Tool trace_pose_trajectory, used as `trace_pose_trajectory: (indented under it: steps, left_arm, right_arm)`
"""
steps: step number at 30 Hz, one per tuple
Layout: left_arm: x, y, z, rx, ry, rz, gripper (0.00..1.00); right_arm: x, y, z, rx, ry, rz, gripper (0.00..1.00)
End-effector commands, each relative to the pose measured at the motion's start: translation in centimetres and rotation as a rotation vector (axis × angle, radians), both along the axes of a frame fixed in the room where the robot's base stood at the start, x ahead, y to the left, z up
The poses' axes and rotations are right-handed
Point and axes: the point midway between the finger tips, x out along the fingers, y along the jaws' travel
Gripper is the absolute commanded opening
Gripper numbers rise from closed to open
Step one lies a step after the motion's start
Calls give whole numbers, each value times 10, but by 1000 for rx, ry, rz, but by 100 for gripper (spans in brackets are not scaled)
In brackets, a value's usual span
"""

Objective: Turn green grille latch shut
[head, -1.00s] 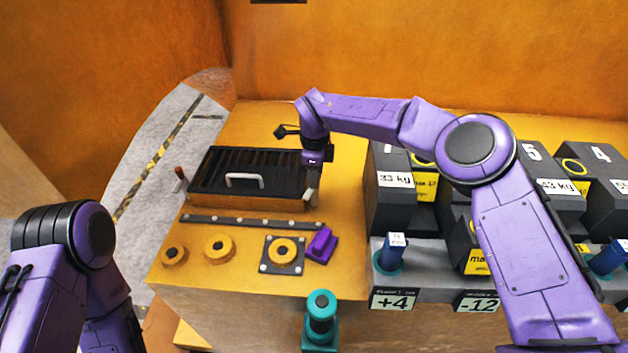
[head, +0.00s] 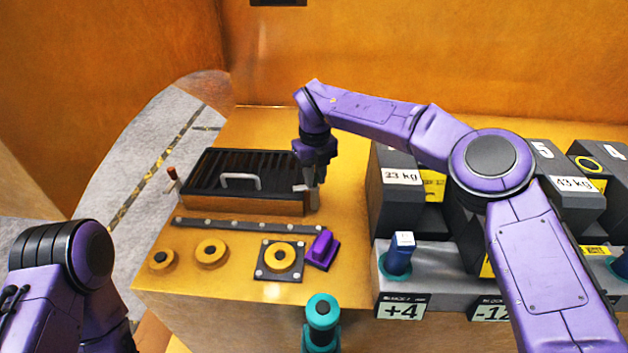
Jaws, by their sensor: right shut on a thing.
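The grille (head: 243,163) is a black slatted panel with a pale bar handle (head: 240,181), set on an orange box at the left of the bench. A small pale latch piece (head: 301,188) shows at its right end, partly hidden by my gripper; I cannot make out any green on it. My right gripper (head: 312,188) points down at that end and is shut on the latch. A second latch with a reddish-brown knob (head: 173,174) stands at the grille's left end. My left arm shows at lower left, its gripper out of view.
A dark studded strip (head: 245,224) lies before the grille. Nearer are yellow rings (head: 211,252), a square plate with a ring (head: 279,259) and a purple block (head: 321,249). Dark weight blocks (head: 400,200) crowd the right. A teal post (head: 321,325) stands in front.

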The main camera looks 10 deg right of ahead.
Motion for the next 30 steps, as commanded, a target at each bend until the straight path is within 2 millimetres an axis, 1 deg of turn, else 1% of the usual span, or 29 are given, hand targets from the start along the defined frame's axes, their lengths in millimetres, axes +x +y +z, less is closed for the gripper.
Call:
trace_pose_trajectory:
  steps: [1,3,13,19,30]
  left_arm:
    - [0,0,-5,0,0,0,0]
    - [0,0,-8,0,0,0,0]
    - [0,0,-16,0,0,0,0]
    - [0,0,-17,0,0,0,0]
    - [0,0,-17,0,0,0,0]
  right_arm:
    - [1,-1,-1,2,-6,-33,0]
    - [1,-1,0,2,-7,-81,0]
    - [1,-1,1,2,-6,-228,0]
    - [1,-1,2,2,-6,-259,0]
    - [1,-1,3,2,-6,-263,0]
